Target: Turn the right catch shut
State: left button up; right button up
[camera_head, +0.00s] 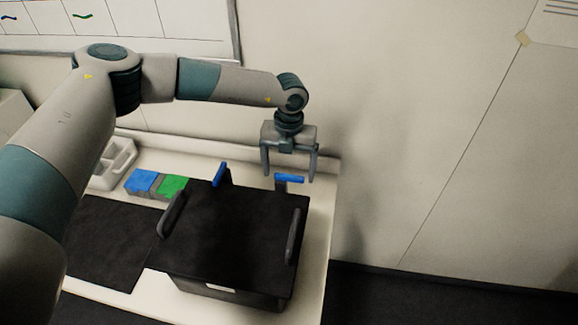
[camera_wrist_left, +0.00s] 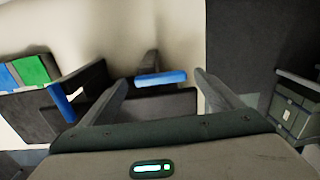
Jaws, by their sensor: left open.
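A black lidded box (camera_head: 240,235) stands on the white bench, with a dark handle on each side. The right catch (camera_head: 291,179) is a blue bar on a dark post at the box's back edge. It lies roughly crosswise in the head view. The left catch (camera_head: 220,174), also blue, points at a different angle. My left gripper (camera_head: 289,177) is open, fingers down, at the right catch. In the left wrist view the right catch (camera_wrist_left: 161,78) shows between the two fingertips, and the left catch (camera_wrist_left: 62,103) is off to the left. Contact cannot be told. My right gripper is out of view.
Left of the box are a blue block (camera_head: 142,181) and a green block (camera_head: 173,185), a pale compartment tray (camera_head: 115,160) and a black mat (camera_head: 112,240). The wall rises close behind. The bench (camera_head: 322,225) ends just right of the box.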

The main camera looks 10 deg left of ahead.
pick_arm(q)
jog(key=shift+f, duration=0.3)
jog(key=shift+c, duration=0.2)
jog(key=c, duration=1)
